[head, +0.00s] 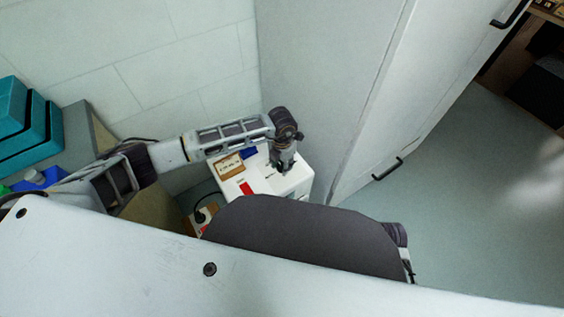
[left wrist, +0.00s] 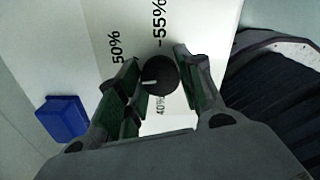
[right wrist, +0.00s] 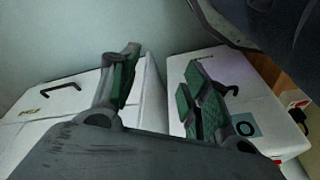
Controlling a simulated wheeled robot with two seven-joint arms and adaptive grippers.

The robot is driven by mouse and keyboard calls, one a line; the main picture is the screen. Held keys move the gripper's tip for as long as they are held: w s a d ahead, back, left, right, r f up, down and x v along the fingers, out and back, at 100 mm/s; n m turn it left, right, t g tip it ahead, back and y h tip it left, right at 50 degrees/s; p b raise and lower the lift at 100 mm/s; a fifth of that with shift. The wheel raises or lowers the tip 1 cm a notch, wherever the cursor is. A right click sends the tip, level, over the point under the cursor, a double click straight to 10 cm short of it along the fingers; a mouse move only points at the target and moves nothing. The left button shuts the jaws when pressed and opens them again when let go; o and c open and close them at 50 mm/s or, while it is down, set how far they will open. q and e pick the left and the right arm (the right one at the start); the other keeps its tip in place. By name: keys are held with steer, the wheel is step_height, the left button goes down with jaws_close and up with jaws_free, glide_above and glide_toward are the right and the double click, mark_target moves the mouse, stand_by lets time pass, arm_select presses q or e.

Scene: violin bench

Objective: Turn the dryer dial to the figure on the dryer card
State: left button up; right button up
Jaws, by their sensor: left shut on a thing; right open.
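The dryer (head: 298,184) is a white box by the wall. My left gripper (head: 283,168) points down onto its top. In the left wrist view the round black dial (left wrist: 160,76) sits between the fingers of my left gripper (left wrist: 158,70), which is shut on it. The dial's white mark points left in that view. Printed figures 50%, 55% and 40% show around it; others are hidden by the fingers. A small card on a wooden block (head: 229,165), likely the dryer card, stands at the dryer's back left; its writing is too small to read. My right gripper (right wrist: 163,62) is open and empty.
A blue block (head: 249,153) lies near the card; it also shows in the left wrist view (left wrist: 62,118). Teal boxes (head: 28,125) stand at the left. A tall white cabinet (head: 375,110) is close on the right.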

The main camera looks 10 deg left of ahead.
arm_select(q)
steer(key=shift+r+n+p, duration=0.15)
steer(key=shift+n+p, duration=0.25)
steer(key=shift+n, duration=0.5)
steer(key=shift+n+p, duration=0.6)
steer(key=shift+n, duration=0.6)
steer(key=shift+w+n, duration=0.1)
steer(key=shift+n, duration=0.3)
arm_select(e)
steer(key=shift+g, duration=0.4)
steer(key=f, duration=0.2)
steer(key=s+d+f, duration=0.1)
steer(key=f, duration=0.1)
steer(key=shift+s, duration=0.1)
steer(key=shift+s+f, duration=0.1)
arm_select(q)
steer(key=o, duration=1)
